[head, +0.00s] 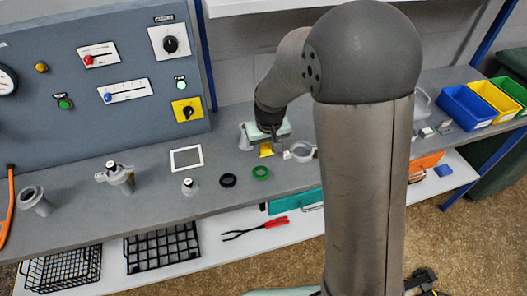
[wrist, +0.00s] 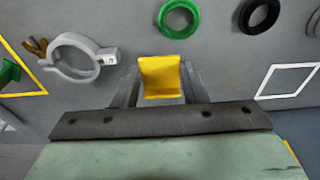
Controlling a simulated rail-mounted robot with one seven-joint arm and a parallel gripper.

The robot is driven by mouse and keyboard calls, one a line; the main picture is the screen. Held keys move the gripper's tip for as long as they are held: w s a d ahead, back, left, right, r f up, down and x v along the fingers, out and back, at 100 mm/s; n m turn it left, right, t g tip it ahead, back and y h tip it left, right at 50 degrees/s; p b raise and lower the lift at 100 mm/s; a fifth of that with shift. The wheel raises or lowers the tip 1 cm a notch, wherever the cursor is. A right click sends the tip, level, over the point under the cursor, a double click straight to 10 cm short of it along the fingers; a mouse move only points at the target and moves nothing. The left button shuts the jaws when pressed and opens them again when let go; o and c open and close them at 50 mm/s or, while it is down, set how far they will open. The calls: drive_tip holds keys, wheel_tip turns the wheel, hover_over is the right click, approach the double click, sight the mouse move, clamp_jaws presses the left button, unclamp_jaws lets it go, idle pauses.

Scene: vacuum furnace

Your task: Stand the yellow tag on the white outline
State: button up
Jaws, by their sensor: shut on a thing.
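The yellow tag (head: 266,150) is a small bent plate. It also shows in the wrist view (wrist: 160,76), between the two fingers of my gripper (wrist: 160,88). My gripper (head: 270,140) is shut on the tag and points down over the bench. Whether the tag touches the bench cannot be told. The white outline (head: 186,148) is an empty white rectangle on the bench, left of my gripper. In the wrist view the outline (wrist: 283,96) lies at the right, apart from the tag.
A grey ring clamp (head: 301,152) lies close to the right of my gripper. A green ring (head: 261,180) and a black ring (head: 228,187) lie in front. A small grey fitting (head: 190,188) and a capped flange (head: 121,178) stand near the outline. The control panel (head: 60,130) rises behind.

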sight(264, 152)
drive_tip(key=shift+w+a+f, duration=0.2)
drive_tip(key=shift+a+f, duration=0.1)
drive_tip(key=shift+f, duration=0.15)
drive_tip(key=shift+a+f, duration=0.1)
drive_tip(key=shift+f, duration=1.55)
drive_tip(key=shift+f, duration=0.2)
drive_tip(key=o, duration=0.9)
drive_tip(key=shift+r, duration=0.1)
drive_tip(key=shift+o, duration=0.2)
